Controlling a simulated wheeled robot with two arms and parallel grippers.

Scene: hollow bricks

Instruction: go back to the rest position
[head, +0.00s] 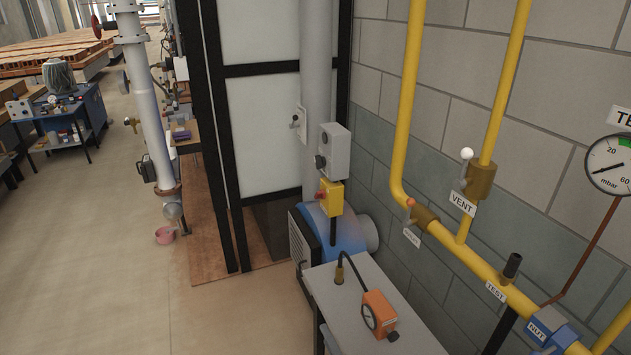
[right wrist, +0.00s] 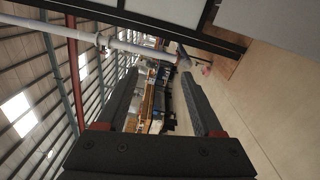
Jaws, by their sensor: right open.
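My right gripper (right wrist: 160,78) shows in the right wrist view, with its two dark fingers wide apart. Nothing is between the fingers; beyond them lie the distant hall, a pipe and the floor. The wrist view is turned on its side. In the head view I cannot make out the right gripper with certainty. My left gripper is not in view.
Yellow gas pipes (head: 404,100) with valves and a dial gauge (head: 608,163) run along the block wall at right.

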